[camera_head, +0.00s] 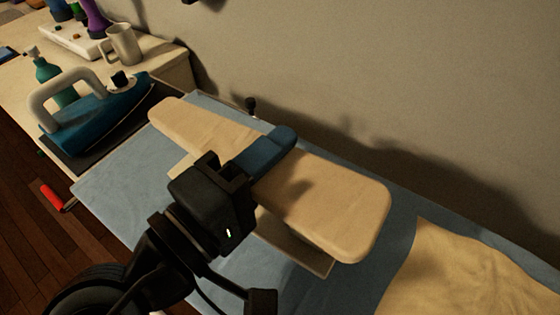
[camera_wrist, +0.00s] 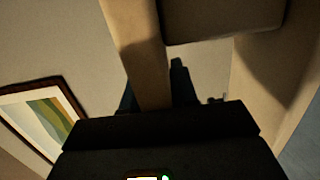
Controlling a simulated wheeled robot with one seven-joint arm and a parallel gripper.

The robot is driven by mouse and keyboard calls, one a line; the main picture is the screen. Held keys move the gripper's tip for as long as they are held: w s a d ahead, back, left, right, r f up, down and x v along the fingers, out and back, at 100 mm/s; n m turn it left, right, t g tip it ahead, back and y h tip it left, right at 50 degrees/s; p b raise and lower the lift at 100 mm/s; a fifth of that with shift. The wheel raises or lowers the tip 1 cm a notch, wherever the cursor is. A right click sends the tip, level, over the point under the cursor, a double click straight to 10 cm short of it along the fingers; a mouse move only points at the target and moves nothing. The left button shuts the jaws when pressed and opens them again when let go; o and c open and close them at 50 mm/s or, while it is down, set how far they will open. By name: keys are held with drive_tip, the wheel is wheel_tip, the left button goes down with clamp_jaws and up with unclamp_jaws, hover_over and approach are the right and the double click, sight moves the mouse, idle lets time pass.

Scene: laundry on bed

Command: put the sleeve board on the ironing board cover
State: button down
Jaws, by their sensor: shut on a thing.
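The sleeve board (camera_head: 330,205) is a long beige padded board with a smaller pale base showing beneath it. It lies slantwise over the blue ironing board cover (camera_head: 120,185). My gripper (camera_head: 268,150) comes from the front and is shut on the sleeve board near its middle, with a blue finger across the top. In the wrist view, a beige part of the sleeve board (camera_wrist: 143,60) runs between the dark fingers of my gripper (camera_wrist: 152,92). My arm hides part of the base, and I cannot tell whether it touches the cover.
A blue iron (camera_head: 100,118) rests on a dark plate at the left. A green bottle (camera_head: 50,75) and a mug (camera_head: 123,45) stand behind it. A yellow cloth (camera_head: 470,270) lies on the right. The wall (camera_head: 400,90) runs close behind. A framed picture (camera_wrist: 45,115) hangs there.

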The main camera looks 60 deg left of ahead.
drive_tip(key=shift+w+a+f, duration=0.4)
drive_tip(key=shift+w+a, duration=0.1)
drive_tip(key=shift+a, duration=0.1)
drive_tip(key=shift+f, duration=2.05)
drive_tip(key=shift+f, duration=0.15)
drive_tip(key=c, duration=0.9)
unclamp_jaws()
